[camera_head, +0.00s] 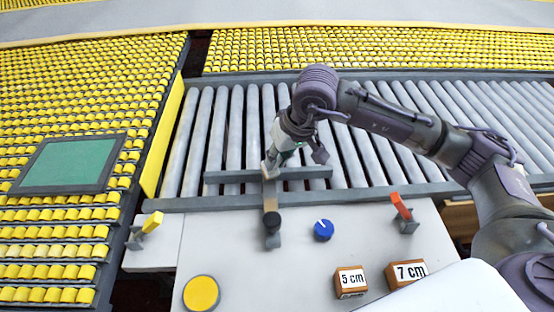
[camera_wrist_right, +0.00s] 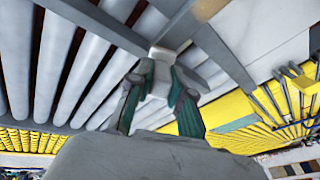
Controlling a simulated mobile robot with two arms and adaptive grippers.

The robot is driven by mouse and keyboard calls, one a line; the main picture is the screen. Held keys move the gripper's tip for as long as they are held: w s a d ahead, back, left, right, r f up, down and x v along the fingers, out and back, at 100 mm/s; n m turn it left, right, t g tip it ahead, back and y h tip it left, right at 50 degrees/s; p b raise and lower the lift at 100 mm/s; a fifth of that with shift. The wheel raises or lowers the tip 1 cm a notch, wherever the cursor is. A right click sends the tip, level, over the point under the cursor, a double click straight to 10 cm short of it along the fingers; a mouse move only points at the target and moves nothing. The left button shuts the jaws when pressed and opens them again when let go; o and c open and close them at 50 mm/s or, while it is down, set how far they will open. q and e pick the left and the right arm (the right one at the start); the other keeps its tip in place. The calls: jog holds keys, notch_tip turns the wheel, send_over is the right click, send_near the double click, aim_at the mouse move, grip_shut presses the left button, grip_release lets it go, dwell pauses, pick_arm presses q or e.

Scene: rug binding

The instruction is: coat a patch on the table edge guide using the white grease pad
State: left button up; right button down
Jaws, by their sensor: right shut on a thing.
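The table edge guide (camera_head: 308,172) is a grey bar lying across the front of the rollers, with a short stem that runs toward me and carries a black knob. My right gripper (camera_head: 274,155) points down over the middle of this bar. In the right wrist view its two teal-padded fingers (camera_wrist_right: 160,92) are shut on the white grease pad (camera_wrist_right: 162,58), a small pale block. The pad's far end is at or very close to the grey guide bar; I cannot tell whether they touch. My left gripper is not in view.
The white table carries a blue dial (camera_head: 323,230), a yellow disc (camera_head: 201,293), an orange lever (camera_head: 402,207), a yellow lever (camera_head: 152,222), and blocks marked 5 cm (camera_head: 350,281) and 7 cm (camera_head: 406,273). Grey rollers (camera_head: 205,140) lie behind. A green panel (camera_head: 70,162) is at left.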

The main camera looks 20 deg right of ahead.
jog(key=shift+r+p, duration=0.95)
jog(key=shift+r, duration=2.05)
jog(key=shift+r, duration=0.1)
jog(key=shift+r+p, duration=0.3)
jog(key=shift+r, duration=1.1)
jog(key=shift+f+b, duration=0.85)
jog(key=shift+f, duration=0.3)
jog(key=shift+r, duration=0.1)
